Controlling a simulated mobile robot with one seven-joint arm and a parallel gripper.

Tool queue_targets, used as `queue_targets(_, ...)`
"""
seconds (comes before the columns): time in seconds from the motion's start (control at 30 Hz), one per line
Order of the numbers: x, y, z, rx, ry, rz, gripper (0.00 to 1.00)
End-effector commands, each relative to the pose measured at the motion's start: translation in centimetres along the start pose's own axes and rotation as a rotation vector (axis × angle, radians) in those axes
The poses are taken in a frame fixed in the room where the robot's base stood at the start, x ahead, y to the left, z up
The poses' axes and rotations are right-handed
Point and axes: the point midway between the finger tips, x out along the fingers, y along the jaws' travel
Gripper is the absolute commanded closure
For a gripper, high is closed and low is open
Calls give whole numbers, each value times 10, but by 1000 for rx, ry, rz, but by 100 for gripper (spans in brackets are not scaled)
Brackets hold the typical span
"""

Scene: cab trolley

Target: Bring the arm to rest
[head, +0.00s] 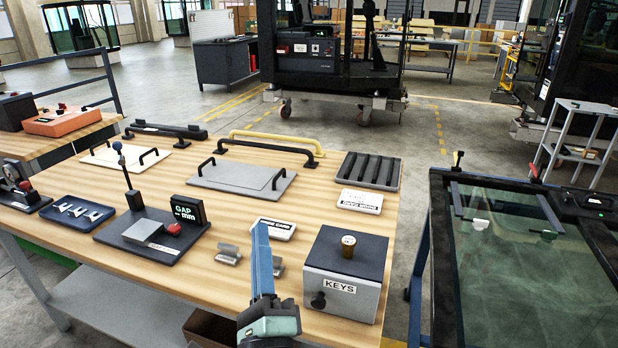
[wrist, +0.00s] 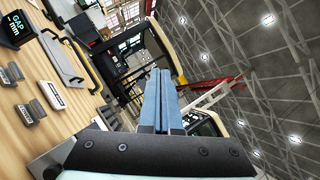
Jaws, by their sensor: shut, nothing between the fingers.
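My gripper (head: 262,240) shows at the bottom middle of the head view, its long blue fingers pointing up the picture. It is in front of the wooden bench, beside the grey KEYS box (head: 342,278). In the wrist view the two blue fingers (wrist: 158,100) lie side by side, shut with nothing between them. They point out over the hall, with the bench top (wrist: 62,130) at the left. My gripper touches nothing that I can see.
The wooden bench (head: 215,262) carries a GAP gauge stand (head: 150,240), a blue tray (head: 77,213), handled panels (head: 240,177), a slotted dark tray (head: 368,171) and small metal blocks (head: 229,254). A glass-topped frame (head: 530,270) stands at the right. Floor shows between them.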

Motion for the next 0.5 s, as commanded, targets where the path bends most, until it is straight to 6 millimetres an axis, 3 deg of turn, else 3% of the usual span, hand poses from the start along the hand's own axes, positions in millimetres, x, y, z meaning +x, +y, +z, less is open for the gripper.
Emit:
queue_targets(0.03,19,-41,24,-170,-45,-44,100)
queue_targets(0.2,52,-154,87,-823,-93,-187,100)
queue_targets(0.4,55,-287,139,-1588,79,-341,100)
queue_targets(0.5,46,-334,151,-1856,209,-365,100)
